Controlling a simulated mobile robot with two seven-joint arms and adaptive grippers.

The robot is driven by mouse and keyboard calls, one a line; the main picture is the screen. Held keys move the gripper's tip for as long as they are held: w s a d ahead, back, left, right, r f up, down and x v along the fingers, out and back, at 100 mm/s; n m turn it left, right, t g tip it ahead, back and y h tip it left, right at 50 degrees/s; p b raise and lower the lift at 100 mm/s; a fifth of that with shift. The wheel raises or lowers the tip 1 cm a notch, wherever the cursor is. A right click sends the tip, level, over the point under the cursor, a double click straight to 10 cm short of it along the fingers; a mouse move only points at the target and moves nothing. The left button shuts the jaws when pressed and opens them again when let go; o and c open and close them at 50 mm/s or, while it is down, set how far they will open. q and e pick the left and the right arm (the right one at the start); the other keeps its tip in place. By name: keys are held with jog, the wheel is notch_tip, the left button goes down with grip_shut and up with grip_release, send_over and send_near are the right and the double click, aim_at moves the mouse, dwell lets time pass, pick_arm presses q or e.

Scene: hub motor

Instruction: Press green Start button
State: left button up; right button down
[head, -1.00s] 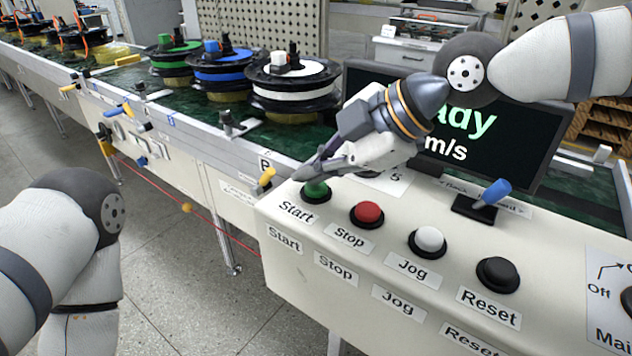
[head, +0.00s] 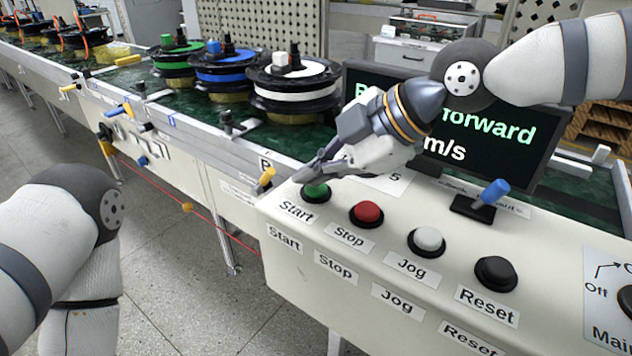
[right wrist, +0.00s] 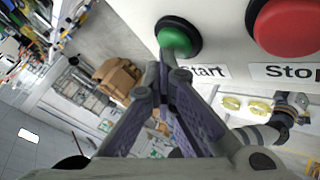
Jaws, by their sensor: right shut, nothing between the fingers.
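The green Start button (head: 315,189) sits at the left end of the control panel's top row, above its Start label. It also shows in the right wrist view (right wrist: 176,40). My right gripper (head: 305,176) is shut and empty. Its fingertips are at the green button and overlap it in both views; they appear to touch it. The screen (head: 520,150) behind my right arm shows green text ending in "forward" and white "m/s". My left arm shows at the left edge, but its gripper is out of view.
The red Stop button (head: 366,212), the white Jog button (head: 427,240) and the black Reset button (head: 496,272) follow to the right. A blue-handled lever (head: 490,194) stands behind them. A conveyor (head: 190,118) with several reels runs off to the back left.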

aim_at(315, 190)
pick_arm(q)
jog(key=shift+w+r, duration=0.3)
jog(key=shift+w, duration=0.05)
pick_arm(e)
jog(key=shift+r, duration=0.8)
notch_tip(315, 190, up, 3)
jog(key=shift+f+p, duration=0.2)
jog(key=shift+p, duration=0.3)
pick_arm(q)
jog(key=shift+w+r+t, duration=0.4)
jog(key=shift+w+r, duration=0.1)
jog(key=shift+w, duration=0.05)
pick_arm(e)
jog(key=shift+r, duration=1.25)
